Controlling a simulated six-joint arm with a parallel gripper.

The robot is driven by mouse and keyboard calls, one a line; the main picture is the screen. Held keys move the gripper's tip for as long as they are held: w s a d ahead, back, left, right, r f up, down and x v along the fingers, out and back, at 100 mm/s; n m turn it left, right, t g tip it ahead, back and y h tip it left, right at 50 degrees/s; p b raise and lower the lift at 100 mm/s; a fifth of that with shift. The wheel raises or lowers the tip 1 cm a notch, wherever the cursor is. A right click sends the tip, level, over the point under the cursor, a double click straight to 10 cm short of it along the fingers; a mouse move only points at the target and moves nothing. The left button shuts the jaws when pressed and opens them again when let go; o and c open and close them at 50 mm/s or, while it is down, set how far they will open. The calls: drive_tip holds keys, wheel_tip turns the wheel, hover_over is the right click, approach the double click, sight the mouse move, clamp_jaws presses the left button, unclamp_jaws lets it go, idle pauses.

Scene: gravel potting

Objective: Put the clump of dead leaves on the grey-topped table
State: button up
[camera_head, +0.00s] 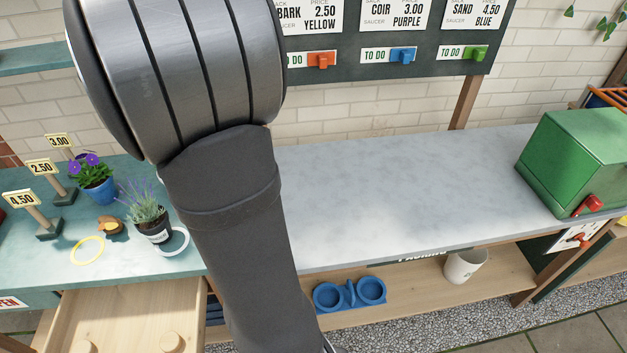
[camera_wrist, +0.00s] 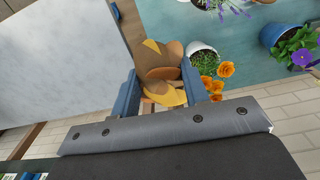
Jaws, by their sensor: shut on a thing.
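The clump of dead leaves (camera_wrist: 165,65), brown with yellow pieces, sits between the two blue fingers of my gripper (camera_wrist: 158,88) in the wrist view. The gripper is shut on it. In the head view my own arm hides both the gripper and the clump. The grey-topped table (camera_head: 400,195) has a bare pale top in the head view. Its top also fills the left of the wrist view (camera_wrist: 70,55). The clump shows over the strip between the grey top and the teal table. Its height above them is hard to tell.
The teal table (camera_head: 30,265) holds a purple-flowered blue pot (camera_head: 97,190), a lavender pot (camera_head: 155,228), price signs and a small brown object (camera_head: 110,227). A white pot with orange flowers (camera_wrist: 204,55) stands near the clump. A green box (camera_head: 575,160) stands at the grey top's right end.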

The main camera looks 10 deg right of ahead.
drive_tip(key=w+d+m, duration=0.3)
drive_tip(key=d+m, duration=0.2)
drive_tip(key=d, duration=1.3)
drive_tip(key=w+d+m, duration=0.3)
drive_tip(key=d+m, duration=0.1)
drive_tip(key=d, duration=1.5)
drive_tip(key=s+d+m, duration=0.4)
drive_tip(key=s+d, duration=0.8)
drive_tip(key=d, duration=0.4)
drive_tip(key=s+d+m, duration=0.5)
drive_tip(key=s+d, duration=0.7)
drive_tip(key=d, duration=0.5)
hover_over(448, 215)
wheel_tip(448, 215, down, 26)
drive_tip(key=shift+r, duration=0.2)
drive_tip(key=shift+f, duration=1.95)
